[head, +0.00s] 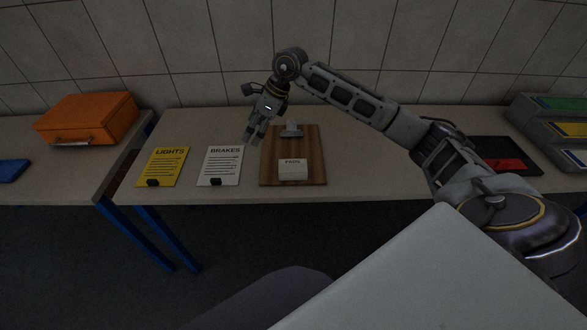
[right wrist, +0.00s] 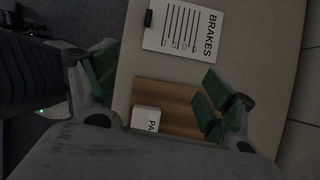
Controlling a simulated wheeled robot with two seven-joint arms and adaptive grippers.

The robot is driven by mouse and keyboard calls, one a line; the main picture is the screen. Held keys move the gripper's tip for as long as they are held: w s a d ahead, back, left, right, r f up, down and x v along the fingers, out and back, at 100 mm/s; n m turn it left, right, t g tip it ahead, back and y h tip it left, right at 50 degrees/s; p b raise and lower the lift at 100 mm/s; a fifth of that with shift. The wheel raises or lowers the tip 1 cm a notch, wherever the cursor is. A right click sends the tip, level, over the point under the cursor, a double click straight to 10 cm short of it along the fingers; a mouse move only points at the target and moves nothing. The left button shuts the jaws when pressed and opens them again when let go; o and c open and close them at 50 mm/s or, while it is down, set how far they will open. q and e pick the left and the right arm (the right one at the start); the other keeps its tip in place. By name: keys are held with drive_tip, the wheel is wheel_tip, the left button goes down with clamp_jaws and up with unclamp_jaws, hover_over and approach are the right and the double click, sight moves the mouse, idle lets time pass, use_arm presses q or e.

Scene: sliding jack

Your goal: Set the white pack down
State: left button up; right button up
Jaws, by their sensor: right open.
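The white pack (head: 292,168), marked PADS, sits on the lower part of the wooden board (head: 310,142), which has a metal clip at its far end. My right gripper (head: 256,137) is open and empty above the board's far left side, apart from the pack. In the right wrist view, the pack (right wrist: 146,116) shows partly behind my gripper body, and the green finger pads stand wide apart with nothing between them. My left gripper is not in view.
A white BRAKES card (head: 221,165) and a yellow LIGHTS card (head: 163,165) lie left of the board. An orange case (head: 87,117) stands on the left table. A dark tray with a red item (head: 507,164) and stacked bins (head: 560,130) are at the right.

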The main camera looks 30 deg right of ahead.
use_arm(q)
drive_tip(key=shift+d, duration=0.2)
use_arm(e)
drive_tip(key=s+d+f+g+h, duration=0.1)
drive_tip(key=s+d+h, duration=0.1)
drive_tip(key=d, duration=0.3)
drive_tip(key=s+d+f+n+g+h, duration=0.1)
drive_tip(key=s+d+f+g+h, duration=0.1)
drive_tip(key=s+d+h, duration=0.1)
drive_tip(key=shift+s+d, duration=0.25)
drive_tip(key=shift+d, duration=0.6)
hover_over(292, 164)
wheel_tip(292, 164, down, 7)
drive_tip(key=shift+f, duration=0.7)
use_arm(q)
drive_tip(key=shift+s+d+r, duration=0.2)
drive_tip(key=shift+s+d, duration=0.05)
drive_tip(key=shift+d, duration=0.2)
use_arm(e)
drive_tip(key=shift+f, duration=0.1)
use_arm(q)
drive_tip(key=shift+p, duration=0.3)
use_arm(e)
drive_tip(key=shift+f, duration=0.1)
